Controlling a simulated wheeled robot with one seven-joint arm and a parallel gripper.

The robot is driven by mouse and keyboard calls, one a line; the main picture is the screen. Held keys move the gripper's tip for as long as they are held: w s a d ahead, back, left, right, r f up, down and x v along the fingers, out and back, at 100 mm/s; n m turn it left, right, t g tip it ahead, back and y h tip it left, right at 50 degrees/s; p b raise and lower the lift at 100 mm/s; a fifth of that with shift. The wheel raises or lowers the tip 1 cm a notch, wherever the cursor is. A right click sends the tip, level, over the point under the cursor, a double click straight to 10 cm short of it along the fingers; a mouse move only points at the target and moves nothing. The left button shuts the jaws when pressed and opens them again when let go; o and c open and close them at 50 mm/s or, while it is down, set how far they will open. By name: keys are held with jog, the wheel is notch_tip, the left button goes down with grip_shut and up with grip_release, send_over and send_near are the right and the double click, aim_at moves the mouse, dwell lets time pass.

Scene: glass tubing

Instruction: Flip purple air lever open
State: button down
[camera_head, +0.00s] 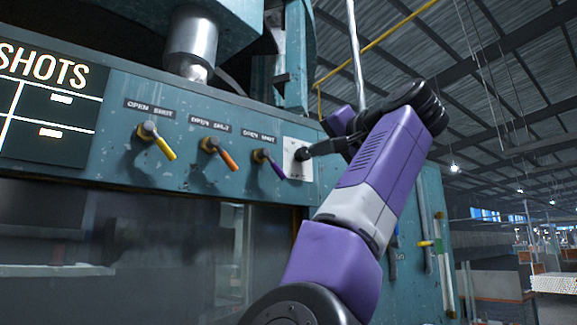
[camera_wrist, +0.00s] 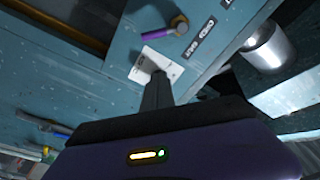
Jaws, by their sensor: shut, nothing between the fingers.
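The purple lever (camera_head: 276,170) is the rightmost of three levers on the teal machine panel. It hangs from its metal pivot, slanting down to the right. In the wrist view the purple lever (camera_wrist: 161,38) is at the upper middle, apart from my gripper. My gripper (camera_head: 303,154) is in front of the white plate (camera_head: 293,170) just right of the purple lever. Its fingers are closed together with nothing between them. In the wrist view my gripper (camera_wrist: 159,76) points at the white plate (camera_wrist: 168,65). I cannot tell whether the tip touches the plate.
A yellow lever (camera_head: 163,149) and an orange lever (camera_head: 229,161) are to the left, under labels reading "OPEN SHOT". A metal cylinder (camera_head: 192,45) hangs above them. A dark "SHOTS" board (camera_head: 45,105) is at far left. More handles (camera_head: 428,243) are on the machine's right side.

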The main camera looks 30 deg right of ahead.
aim_at(274, 166)
jog(key=w+p, duration=0.1)
jog(key=w, duration=0.2)
jog(key=w+r+p, duration=0.1)
jog(key=w+p, duration=0.1)
jog(key=w, duration=0.1)
jog(key=w+p, duration=0.2)
jog(key=w, duration=0.2)
jog(key=shift+d+r, duration=0.15)
jog(key=shift+d, duration=0.15)
jog(key=shift+s+a+f, duration=0.2)
jog(key=shift+a+f, duration=0.45)
jog(key=shift+f, duration=0.05)
jog(key=shift+s+a+f, duration=0.3)
jog(key=shift+a+f, duration=0.35)
jog(key=shift+f, duration=0.2)
jog(key=shift+a+f, duration=0.1)
